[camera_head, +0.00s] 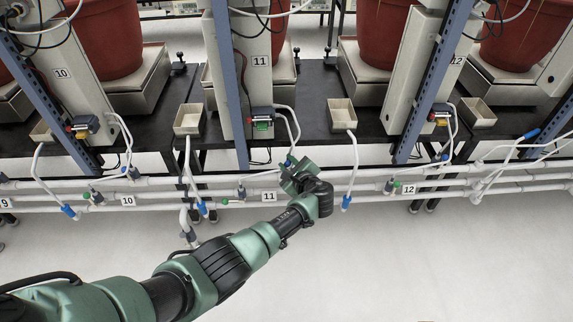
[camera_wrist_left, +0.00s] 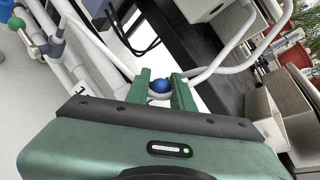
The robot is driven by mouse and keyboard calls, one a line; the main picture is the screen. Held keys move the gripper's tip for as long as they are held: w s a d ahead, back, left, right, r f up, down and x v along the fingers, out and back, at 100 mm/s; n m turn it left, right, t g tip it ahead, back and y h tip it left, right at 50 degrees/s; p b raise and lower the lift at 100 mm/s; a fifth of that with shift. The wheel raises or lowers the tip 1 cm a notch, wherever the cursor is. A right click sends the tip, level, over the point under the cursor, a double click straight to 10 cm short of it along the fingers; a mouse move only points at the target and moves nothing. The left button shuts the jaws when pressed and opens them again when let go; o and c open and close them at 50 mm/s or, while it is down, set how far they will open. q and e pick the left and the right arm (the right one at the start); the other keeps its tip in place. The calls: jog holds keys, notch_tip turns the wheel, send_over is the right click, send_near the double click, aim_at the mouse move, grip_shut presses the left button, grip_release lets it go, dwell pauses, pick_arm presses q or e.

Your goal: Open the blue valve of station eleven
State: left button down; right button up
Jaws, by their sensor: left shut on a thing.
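The blue valve knob (camera_wrist_left: 160,85) is a round blue ball on the white pipework of station eleven. In the left wrist view it sits between the two green fingers of my left gripper (camera_wrist_left: 162,92), which are shut on it. In the head view my left gripper (camera_head: 293,171) is at the white pipes, just right of the label 11 (camera_head: 269,196); the gripper and wrist hide most of the knob there. My right gripper is in neither view.
A green knob (camera_wrist_left: 17,23) shows on a nearby pipe in the left wrist view. Stations 10 and 12 stand either side with similar pipes. Beige trays (camera_head: 342,114) sit on the black table (camera_head: 315,85) behind the pipes. The floor in front at right is clear.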

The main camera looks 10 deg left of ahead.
aim_at(291, 165)
pick_arm(q)
jog(key=shift+w+d+r, duration=0.1)
jog(key=shift+d, duration=0.3)
jog(key=c, duration=1.3)
grip_release()
jog(key=shift+d, duration=0.1)
jog(key=shift+o, duration=0.2)
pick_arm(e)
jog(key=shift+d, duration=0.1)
pick_arm(q)
jog(key=shift+a+f, duration=0.2)
jog(key=shift+s+d+r+p, duration=0.2)
jog(key=shift+s+r+p, duration=0.1)
jog(key=shift+s+p, duration=0.05)
jog(key=p+v, duration=0.1)
jog(key=v, duration=0.1)
jog(key=shift+s+d+r, duration=0.15)
jog(key=shift+s+d, duration=0.05)
jog(key=shift+s, duration=0.1)
jog(key=p+v, duration=0.1)
jog(key=v, duration=0.3)
jog(key=shift+s+d+p, duration=0.1)
jog(key=shift+d+p, duration=0.05)
jog(key=shift+p, duration=0.25)
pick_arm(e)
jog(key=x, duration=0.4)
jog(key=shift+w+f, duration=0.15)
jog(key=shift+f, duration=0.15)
